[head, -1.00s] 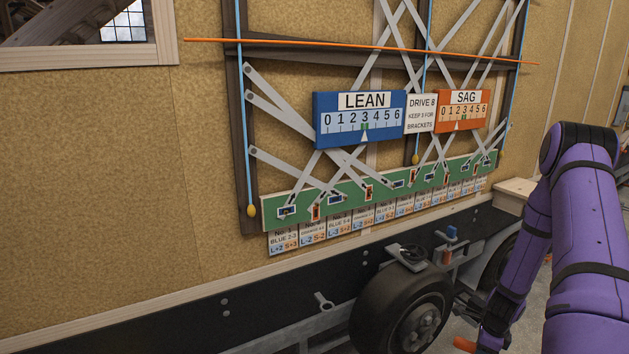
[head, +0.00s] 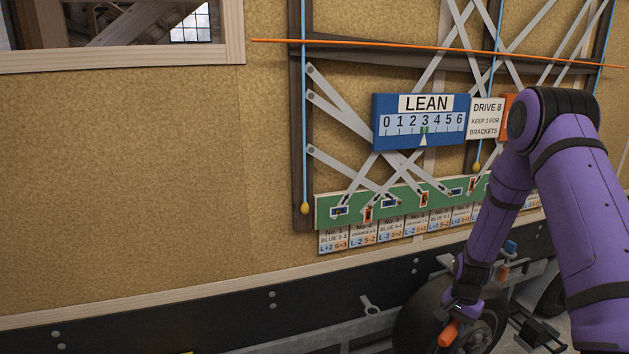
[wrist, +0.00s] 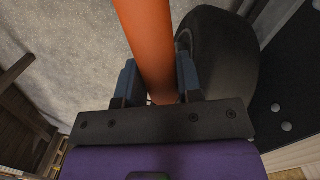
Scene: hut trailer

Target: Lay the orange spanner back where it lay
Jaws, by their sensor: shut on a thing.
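The orange spanner (wrist: 147,40) is between the two blue fingers of my gripper (wrist: 160,82) in the wrist view, and they are shut on it. It runs from the jaws up out of the picture, so its far end is hidden. In the head view a short orange part of the spanner (head: 449,333) shows below my gripper (head: 457,312), at the lower right in front of the wheel. I cannot tell from these views where the spanner lay before.
A black tyre (head: 415,318) stands close behind my gripper; it is beside the spanner in the wrist view (wrist: 225,60). The trailer's dark side rail (head: 250,312) runs along the bottom. A blue LEAN gauge (head: 421,122) and a green strip (head: 400,203) are on the wall above.

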